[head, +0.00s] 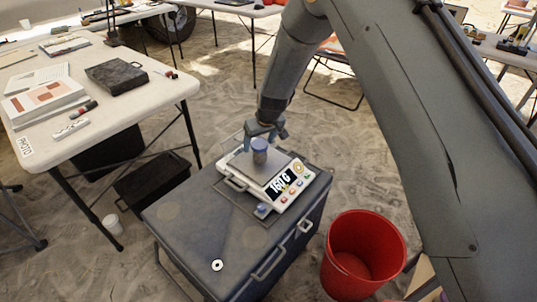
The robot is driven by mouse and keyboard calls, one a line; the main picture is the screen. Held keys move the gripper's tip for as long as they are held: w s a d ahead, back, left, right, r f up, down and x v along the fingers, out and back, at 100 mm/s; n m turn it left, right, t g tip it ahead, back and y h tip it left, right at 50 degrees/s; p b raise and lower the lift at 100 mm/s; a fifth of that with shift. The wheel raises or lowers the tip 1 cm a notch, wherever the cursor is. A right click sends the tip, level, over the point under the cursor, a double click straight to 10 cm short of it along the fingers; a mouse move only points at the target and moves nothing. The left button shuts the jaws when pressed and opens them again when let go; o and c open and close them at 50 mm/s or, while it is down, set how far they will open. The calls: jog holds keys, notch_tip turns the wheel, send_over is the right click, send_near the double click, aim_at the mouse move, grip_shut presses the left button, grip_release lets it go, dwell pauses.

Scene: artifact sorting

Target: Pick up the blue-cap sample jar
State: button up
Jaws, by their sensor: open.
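The blue-cap sample jar (259,153) stands upright on the pan of a white scale (234,182). I cannot tell whether a finger touches the jar. A small blue object (262,211) sits at the front corner of the scale.
The scale stands on a dark grey case (200,235) with a small white ring (217,265) on its lid. A red bucket (362,250) stands right of the case. A white table (140,105) with papers and a black box (117,77) is at left. Sandy floor lies between.

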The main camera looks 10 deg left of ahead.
jog(key=shift+w+d+p+x, duration=0.15)
jog(key=shift+x, duration=1.75)
jog(key=shift+w+d+p+x, duration=0.15)
jog(key=shift+x, duration=1.75)
